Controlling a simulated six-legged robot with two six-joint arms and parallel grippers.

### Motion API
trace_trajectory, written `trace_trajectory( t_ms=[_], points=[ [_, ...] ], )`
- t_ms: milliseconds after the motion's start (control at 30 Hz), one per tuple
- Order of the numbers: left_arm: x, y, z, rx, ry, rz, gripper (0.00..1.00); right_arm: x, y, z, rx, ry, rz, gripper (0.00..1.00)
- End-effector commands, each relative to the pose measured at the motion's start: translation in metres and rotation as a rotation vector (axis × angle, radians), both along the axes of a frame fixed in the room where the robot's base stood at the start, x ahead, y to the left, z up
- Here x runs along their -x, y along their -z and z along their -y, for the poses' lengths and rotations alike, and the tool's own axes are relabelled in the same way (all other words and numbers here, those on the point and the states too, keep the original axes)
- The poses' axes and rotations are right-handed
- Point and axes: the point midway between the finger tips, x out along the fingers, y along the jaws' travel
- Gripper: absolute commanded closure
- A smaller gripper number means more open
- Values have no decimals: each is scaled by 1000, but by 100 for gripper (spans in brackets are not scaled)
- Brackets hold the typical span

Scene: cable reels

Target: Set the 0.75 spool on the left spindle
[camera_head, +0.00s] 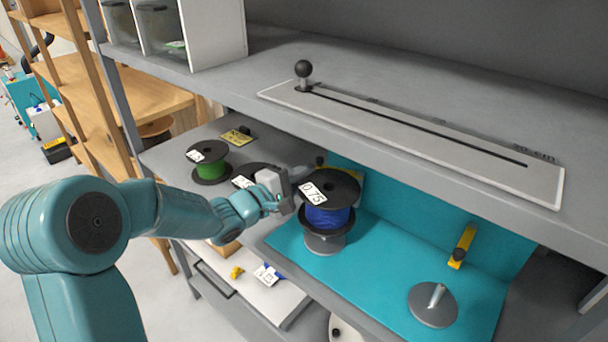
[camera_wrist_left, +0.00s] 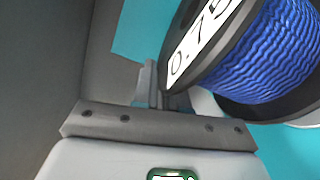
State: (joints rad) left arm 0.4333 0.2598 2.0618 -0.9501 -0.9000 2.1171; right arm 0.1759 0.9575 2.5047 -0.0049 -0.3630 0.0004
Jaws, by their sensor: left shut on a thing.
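The 0.75 spool (camera_head: 328,218) has black flanges, blue cable and a white label on its top flange. It also shows large in the left wrist view (camera_wrist_left: 268,52). My left gripper (camera_head: 295,193) is shut on the spool at its left rim. The spool is over the left spindle's grey round base (camera_head: 323,246) on the teal mat (camera_head: 375,262). The left spindle's post is hidden, and I cannot tell whether the spool rests on the base or hangs just above it. My right gripper is not in view.
The right spindle (camera_head: 433,304) stands empty. A green spool (camera_head: 210,162) and a dark spool (camera_head: 247,176) stand left. The grey shelf with the slotted plate (camera_head: 410,135) overhangs behind. The mat is clear between the spindles.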

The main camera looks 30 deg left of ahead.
Motion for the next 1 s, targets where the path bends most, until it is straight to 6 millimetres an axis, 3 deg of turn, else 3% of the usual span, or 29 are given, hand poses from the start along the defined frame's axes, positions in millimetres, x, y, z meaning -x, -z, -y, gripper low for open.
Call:
trace_trajectory(
  t_ms=[1000],
  points=[
    [0,12,-1,0,-1,5,100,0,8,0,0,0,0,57]
  ],
)
